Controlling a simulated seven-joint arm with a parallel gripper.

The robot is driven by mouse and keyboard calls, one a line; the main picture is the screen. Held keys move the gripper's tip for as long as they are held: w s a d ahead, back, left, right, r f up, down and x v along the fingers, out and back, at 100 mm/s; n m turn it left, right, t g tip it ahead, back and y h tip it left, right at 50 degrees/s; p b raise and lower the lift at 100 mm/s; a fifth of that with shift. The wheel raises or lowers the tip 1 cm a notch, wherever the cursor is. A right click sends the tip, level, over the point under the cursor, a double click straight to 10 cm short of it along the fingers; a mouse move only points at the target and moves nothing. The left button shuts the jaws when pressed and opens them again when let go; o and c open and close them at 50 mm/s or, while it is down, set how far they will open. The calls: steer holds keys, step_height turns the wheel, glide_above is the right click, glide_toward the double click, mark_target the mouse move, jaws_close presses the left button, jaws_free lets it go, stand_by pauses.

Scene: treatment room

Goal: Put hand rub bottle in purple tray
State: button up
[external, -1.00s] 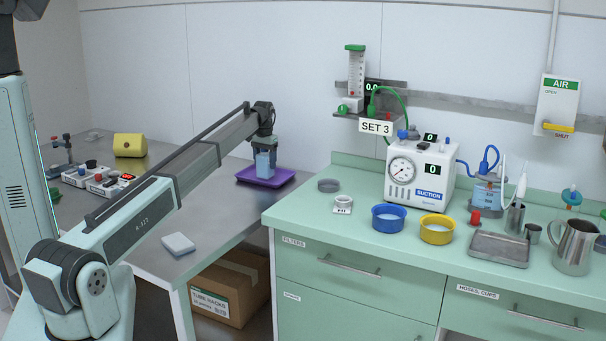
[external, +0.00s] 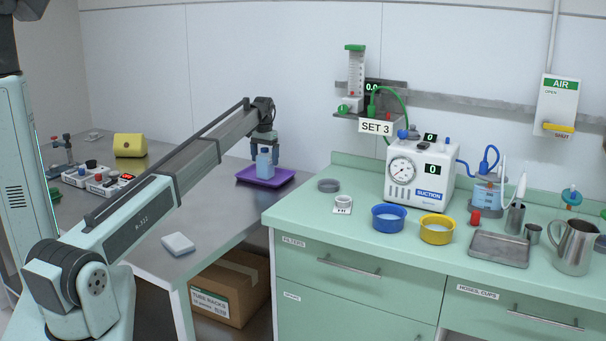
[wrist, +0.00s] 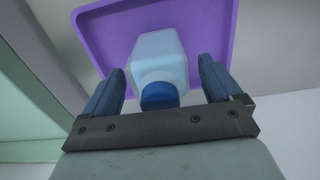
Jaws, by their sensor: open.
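The hand rub bottle (external: 264,164) is a light blue, squarish bottle standing upright in the purple tray (external: 284,178) on the steel table. In the wrist view the bottle (wrist: 160,60) shows from above, with its dark blue cap (wrist: 159,95) toward me and the purple tray (wrist: 222,30) around and under it. My gripper (external: 264,147) is just above the bottle. In the wrist view my gripper (wrist: 162,82) is open, one finger on each side of the bottle, with a gap on both sides.
The green counter (external: 310,215) with a suction unit (external: 420,175) stands at the right.

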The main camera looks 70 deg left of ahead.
step_height(320, 180, up, 10)
steer(key=shift+r, duration=0.2)
stand_by(0.7)
